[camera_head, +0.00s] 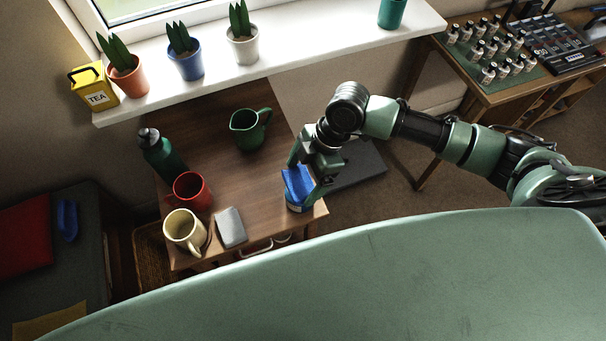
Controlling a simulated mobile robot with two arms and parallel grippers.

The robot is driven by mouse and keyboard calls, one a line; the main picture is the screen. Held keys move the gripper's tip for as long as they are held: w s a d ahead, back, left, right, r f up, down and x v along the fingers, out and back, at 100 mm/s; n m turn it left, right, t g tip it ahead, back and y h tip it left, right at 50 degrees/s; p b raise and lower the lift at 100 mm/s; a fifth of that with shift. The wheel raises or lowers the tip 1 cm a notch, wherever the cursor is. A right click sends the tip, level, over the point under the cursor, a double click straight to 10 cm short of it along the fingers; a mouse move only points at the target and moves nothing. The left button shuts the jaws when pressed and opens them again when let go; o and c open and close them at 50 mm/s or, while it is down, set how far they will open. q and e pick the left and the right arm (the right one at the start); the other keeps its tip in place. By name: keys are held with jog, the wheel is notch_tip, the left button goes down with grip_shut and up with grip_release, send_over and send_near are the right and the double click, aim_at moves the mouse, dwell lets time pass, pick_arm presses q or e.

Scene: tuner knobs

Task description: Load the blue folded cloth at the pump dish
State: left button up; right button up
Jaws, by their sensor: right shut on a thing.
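My right gripper (306,178) reaches in from the right over the right front corner of the wooden table. It is shut on the blue folded cloth (297,186). Just below the cloth is a small round dark thing with a pale front (296,208), which may be the pump dish. The cloth and gripper cover most of it, and I cannot tell whether the cloth touches it. My left gripper is not in view.
The table (212,125) also holds a green jug (247,130), green bottle (160,155), red mug (190,190), cream mug (183,230) and grey block (231,228). Potted plants line the windowsill (290,60). The table's middle is clear. A bottle-covered side table (500,91) stands at upper right.

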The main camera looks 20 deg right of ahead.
jog(key=shift+f, duration=0.4)
dwell(0.7)
notch_tip(320, 180, up, 7)
jog(key=p, duration=0.7)
jog(key=shift+r, duration=0.1)
dwell(0.7)
jog(key=shift+w+r, duration=0.15)
jog(key=shift+r, duration=0.05)
jog(key=w+d+r+m+t, duration=0.2)
jog(key=w+r+m+t, duration=0.15)
jog(key=r+m, duration=0.5)
notch_tip(320, 180, up, 12)
jog(key=m+t+h, duration=0.1)
jog(key=m+h, duration=0.3)
jog(key=m, duration=0.6)
send_over(303, 179)
jog(key=w+d, duration=0.6)
jog(key=d, duration=0.1)
jog(key=shift+s+a+f+b, duration=0.15)
jog(key=shift+a+b, duration=0.1)
jog(key=shift+b, duration=0.2)
